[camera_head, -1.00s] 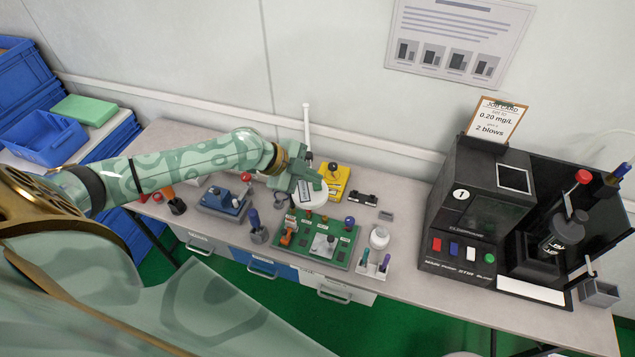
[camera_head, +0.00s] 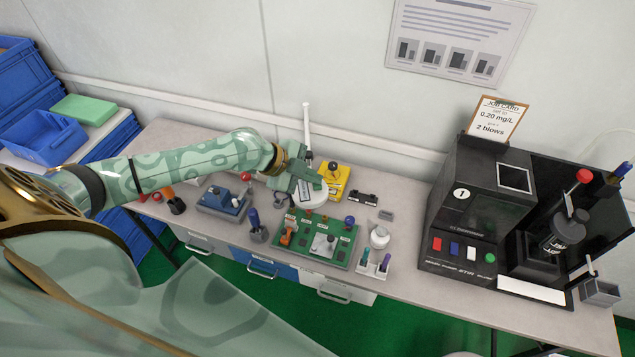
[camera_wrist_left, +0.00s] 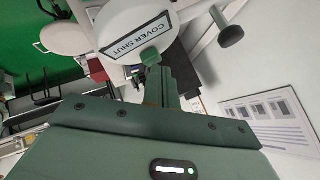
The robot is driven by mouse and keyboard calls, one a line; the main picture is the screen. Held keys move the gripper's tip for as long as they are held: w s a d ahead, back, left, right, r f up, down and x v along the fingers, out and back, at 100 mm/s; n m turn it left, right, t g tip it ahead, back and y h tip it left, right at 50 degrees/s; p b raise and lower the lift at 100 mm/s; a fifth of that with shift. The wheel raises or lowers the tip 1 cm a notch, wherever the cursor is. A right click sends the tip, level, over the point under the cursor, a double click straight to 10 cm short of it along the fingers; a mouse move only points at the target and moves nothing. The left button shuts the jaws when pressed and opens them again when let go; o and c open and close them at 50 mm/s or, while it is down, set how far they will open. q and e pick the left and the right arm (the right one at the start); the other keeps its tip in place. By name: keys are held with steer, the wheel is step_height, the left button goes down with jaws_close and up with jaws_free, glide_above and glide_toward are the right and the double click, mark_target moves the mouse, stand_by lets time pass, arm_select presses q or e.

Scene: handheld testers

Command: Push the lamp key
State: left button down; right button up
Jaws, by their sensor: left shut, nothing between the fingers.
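Colored keys sit on the front of the black machine: red (camera_head: 437,244), blue (camera_head: 454,249), white (camera_head: 471,254) and green (camera_head: 490,258). I cannot read which key is the lamp key. My left gripper (camera_head: 310,184) is shut and empty, over a round white device (camera_head: 318,199) behind the green board. In the left wrist view its fingers (camera_wrist_left: 152,72) are close to the white device (camera_wrist_left: 120,14), whose label reads "COVER SHUT". I cannot tell whether they touch. The fingertips partly hide the device. My right gripper is not in view.
A green board (camera_head: 328,247) with several colored knobs lies in front of the white device. A yellow box (camera_head: 337,185) stands behind it and a blue box (camera_head: 222,203) to the left. A job card (camera_head: 497,118) tops the black machine (camera_head: 450,215).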

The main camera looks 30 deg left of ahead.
mark_target(312, 189)
arm_select(q)
steer(key=shift+f, duration=0.3)
steer(key=shift+r, duration=0.5)
step_height(312, 189, up, 6)
steer(key=p, duration=0.5)
